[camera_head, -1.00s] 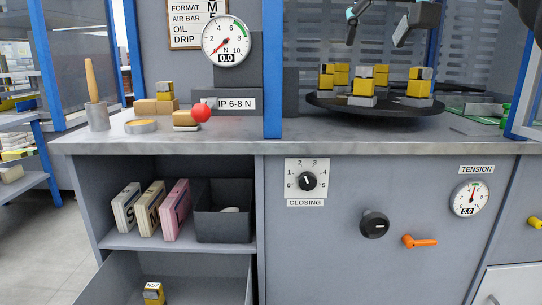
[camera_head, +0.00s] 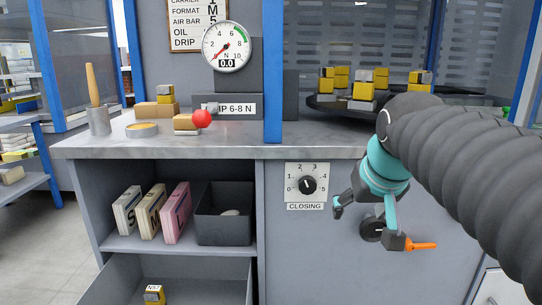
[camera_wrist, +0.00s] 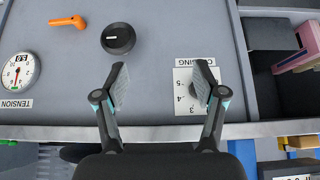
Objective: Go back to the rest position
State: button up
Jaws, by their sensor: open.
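My gripper (camera_head: 372,222) hangs in front of the grey cabinet front (camera_head: 310,250), at the right of the head view. Its two fingers are spread and nothing is between them. In the wrist view my gripper (camera_wrist: 160,88) also shows open and empty, with bare panel between the fingertips. The black knob (camera_head: 373,228) is partly hidden behind my gripper in the head view. The orange lever (camera_head: 421,246) shows just right of a finger. My arm hides the tension gauge in the head view, but this gauge (camera_wrist: 20,72) shows in the wrist view.
The closing dial (camera_head: 307,186) is left of my gripper. A counter (camera_head: 230,140) holds a force gauge (camera_head: 226,46), a red ball (camera_head: 202,118) and a dark turntable (camera_head: 325,104) with yellow-grey blocks. Below left, a shelf holds a black bin (camera_head: 224,212) above an open drawer (camera_head: 200,278).

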jog(key=s+f+g+p, duration=0.1)
jog(key=s+f, duration=1.3)
jog(key=shift+s+f+p, duration=0.2)
jog(key=shift+f+p, duration=0.1)
jog(key=shift+f, duration=0.1)
